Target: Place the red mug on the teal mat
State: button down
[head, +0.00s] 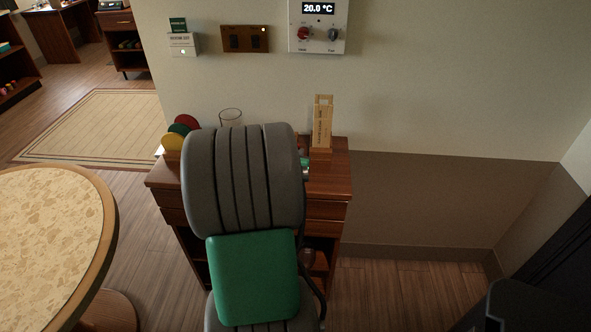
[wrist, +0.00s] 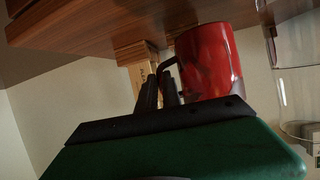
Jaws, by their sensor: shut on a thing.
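The red mug (wrist: 208,62) shows in the wrist view, where the picture looks upside down with the wooden top at the upper edge. My gripper (wrist: 163,82) is shut on the mug's dark handle, at the left side of the mug's body. The mug's end at the picture's top is close to the wooden cabinet top; I cannot tell whether they touch. In the head view my grey and green arm covers the mug and the gripper. I cannot make out the teal mat for certain; a small greenish patch (head: 304,164) shows beside my arm on the cabinet.
The wooden cabinet (head: 332,178) stands against the wall. On it are a wooden holder (head: 322,125), a clear glass (head: 231,117) and coloured discs (head: 174,143). The glass is right of the mug in the wrist view. A round table (head: 50,240) stands at left.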

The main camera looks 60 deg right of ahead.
notch_tip(320, 180, down, 3)
jog(key=shift+w+d+f+b, duration=0.1)
jog(key=shift+w+d+b, duration=0.05)
jog(key=shift+b, duration=0.35)
jog(key=shift+f, duration=0.2)
jog(key=c, duration=1.5)
grip_release()
